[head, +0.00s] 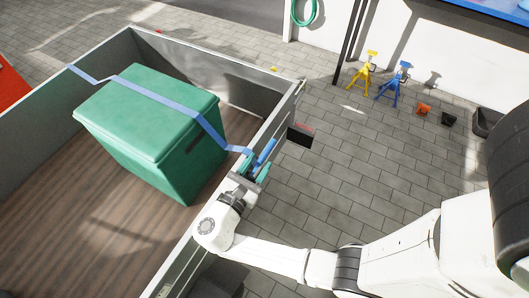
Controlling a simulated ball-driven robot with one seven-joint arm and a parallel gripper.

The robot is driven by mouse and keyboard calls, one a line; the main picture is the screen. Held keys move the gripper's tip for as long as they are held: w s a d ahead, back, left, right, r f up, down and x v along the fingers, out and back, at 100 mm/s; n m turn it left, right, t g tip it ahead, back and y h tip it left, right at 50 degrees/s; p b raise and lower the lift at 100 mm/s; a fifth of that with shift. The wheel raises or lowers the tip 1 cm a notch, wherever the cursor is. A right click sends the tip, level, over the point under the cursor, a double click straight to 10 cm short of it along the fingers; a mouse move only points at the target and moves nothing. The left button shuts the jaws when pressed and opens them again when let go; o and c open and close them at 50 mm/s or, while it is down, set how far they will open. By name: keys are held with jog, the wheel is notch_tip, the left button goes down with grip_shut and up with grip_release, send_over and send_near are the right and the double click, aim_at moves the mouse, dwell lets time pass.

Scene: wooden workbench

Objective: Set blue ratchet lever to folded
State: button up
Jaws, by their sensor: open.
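My gripper and wrist hide the ratchet's lower part.
The strap crosses a green lidded box (150,115) on the trailer's wooden floor (75,225). The trailer wall (190,252) runs beneath my arm. A dark plate (300,137) sticks out beyond the wall. Yellow (363,72) and blue (395,83) jack stands are on open paving.

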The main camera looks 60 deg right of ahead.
jog(key=shift+d, duration=2)
grip_shut()
